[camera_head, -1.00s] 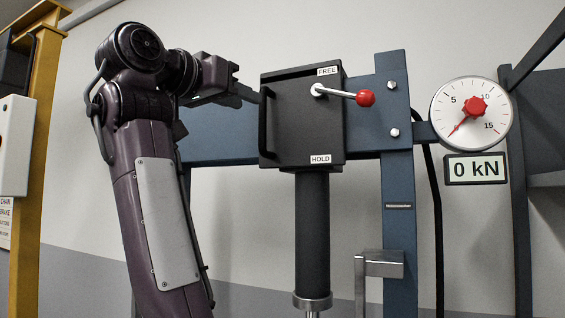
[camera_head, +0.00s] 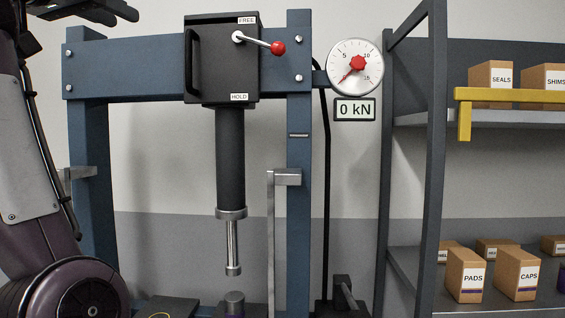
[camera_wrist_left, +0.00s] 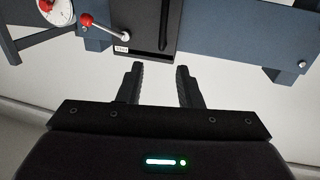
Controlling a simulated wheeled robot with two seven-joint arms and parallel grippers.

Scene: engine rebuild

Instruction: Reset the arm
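My left gripper (camera_head: 118,12) is at the top left of the head view, left of the press's black head box (camera_head: 222,65) and apart from it. In the left wrist view its two fingers (camera_wrist_left: 158,85) are spread, with nothing between them. The box has a black handle on its left side and a red-knobbed lever (camera_head: 262,43) between the FREE and HOLD labels, lying nearer FREE. The lever also shows in the left wrist view (camera_wrist_left: 105,28). My right gripper is in neither view.
The blue press frame (camera_head: 298,150) stands in the middle, its ram (camera_head: 232,245) hanging over the base. A dial gauge (camera_head: 355,66) and a 0 kN display (camera_head: 355,110) sit to its right. A grey shelf (camera_head: 500,118) with labelled boxes stands at the far right.

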